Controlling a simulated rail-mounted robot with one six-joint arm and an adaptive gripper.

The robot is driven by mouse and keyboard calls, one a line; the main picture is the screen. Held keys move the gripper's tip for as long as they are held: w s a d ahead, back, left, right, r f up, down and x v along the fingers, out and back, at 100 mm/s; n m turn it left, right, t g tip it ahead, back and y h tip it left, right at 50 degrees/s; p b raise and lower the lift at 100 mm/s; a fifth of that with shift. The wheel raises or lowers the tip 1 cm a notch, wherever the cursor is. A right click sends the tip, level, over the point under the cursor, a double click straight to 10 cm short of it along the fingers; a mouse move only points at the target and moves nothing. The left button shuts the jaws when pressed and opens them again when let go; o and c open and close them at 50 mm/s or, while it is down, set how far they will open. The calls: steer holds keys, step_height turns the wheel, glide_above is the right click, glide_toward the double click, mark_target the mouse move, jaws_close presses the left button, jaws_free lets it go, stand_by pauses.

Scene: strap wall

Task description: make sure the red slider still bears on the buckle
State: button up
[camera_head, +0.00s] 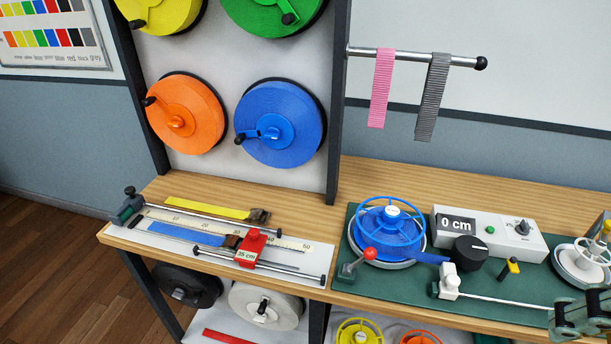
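The red slider (250,247), labelled 35 cm, sits on the measuring gauge (275,266) at the left of the bench. A blue strap (195,234) lies along the gauge scale, with a dark buckle (231,241) at its right end. The slider stands right beside the buckle's right side and appears to meet it; at this size I cannot tell a touch from a small gap. A grey-green part of my arm's end (580,314) is cut off at the lower right, far from the slider. Its fingertips cannot be made out.
A yellow strap with a buckle (208,209) lies behind the gauge. To the right, a green mat (470,288) carries a blue reel (388,235), a control box reading 0 cm (520,238) and a rod. Pink (381,90) and grey straps hang above.

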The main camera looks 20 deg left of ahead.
steer(key=shift+a, duration=0.1)
steer(key=shift+s+a+f+m+g+p, duration=1.15)
steer(key=shift+a+f+g+p, duration=2.6)
steer(key=shift+a+g+p, duration=1.65)
steer(key=w+a+m+t+h+p, duration=0.1)
steer(key=w+a+m+t, duration=0.15)
steer(key=w+a, duration=0.7)
steer(key=m+t+y+p, duration=0.1)
steer(key=m+t+p, duration=0.2)
steer(key=t+p, duration=0.2)
glide_above(254, 231)
step_height(254, 231, down, 3)
steer(key=shift+a+r+g, duration=0.1)
steer(key=shift+g, duration=0.15)
steer(key=shift+f+b, duration=0.5)
steer(key=shift+f, duration=6.4)
